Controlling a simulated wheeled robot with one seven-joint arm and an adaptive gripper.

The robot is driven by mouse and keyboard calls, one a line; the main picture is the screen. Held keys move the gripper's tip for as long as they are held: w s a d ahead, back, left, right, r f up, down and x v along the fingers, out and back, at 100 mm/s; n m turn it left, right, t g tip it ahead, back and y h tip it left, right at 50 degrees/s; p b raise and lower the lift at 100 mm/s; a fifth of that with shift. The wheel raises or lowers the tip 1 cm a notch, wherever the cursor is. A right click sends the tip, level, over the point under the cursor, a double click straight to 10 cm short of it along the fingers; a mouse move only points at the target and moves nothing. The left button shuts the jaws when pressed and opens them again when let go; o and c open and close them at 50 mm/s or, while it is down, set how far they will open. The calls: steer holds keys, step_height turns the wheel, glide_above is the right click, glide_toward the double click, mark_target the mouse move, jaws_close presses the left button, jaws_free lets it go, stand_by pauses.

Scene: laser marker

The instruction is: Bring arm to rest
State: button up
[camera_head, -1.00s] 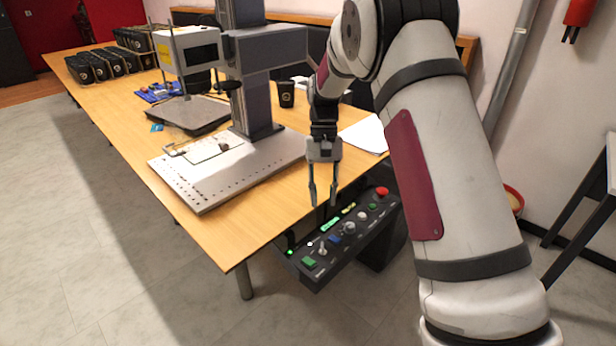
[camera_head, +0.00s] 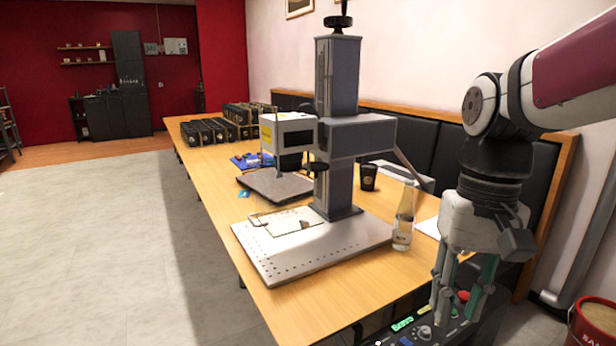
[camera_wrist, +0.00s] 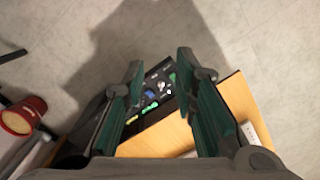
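My gripper (camera_head: 458,300) hangs at the lower right of the head view, fingers pointing down, over the right end of the table near the control box. In the wrist view the two green-lined fingers (camera_wrist: 158,82) stand wide apart with nothing between them, so it is open and empty. My arm is bent, its upper link running off the right edge of the head view. The control box (camera_head: 424,333) with buttons and a small green display is partly hidden behind the fingers. It also shows below the fingers in the wrist view (camera_wrist: 160,85).
The laser marker (camera_head: 338,130) stands on the wooden table (camera_head: 310,315). A clear bottle (camera_head: 404,222) and black cup (camera_head: 368,178) are beside it. Black boxes (camera_head: 205,132) line the far end. A red bucket (camera_head: 594,325) stands at lower right. The left floor is open.

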steer(key=s+f+n+t, duration=0.1)
steer(key=s+f+t, duration=0.1)
steer(key=s, duration=1.4)
step_height(320, 180, up, 16)
steer(key=t+p, duration=0.3)
steer(key=p, duration=1.2)
steer(key=shift+s+h, duration=0.15)
steer(key=shift+h, duration=0.15)
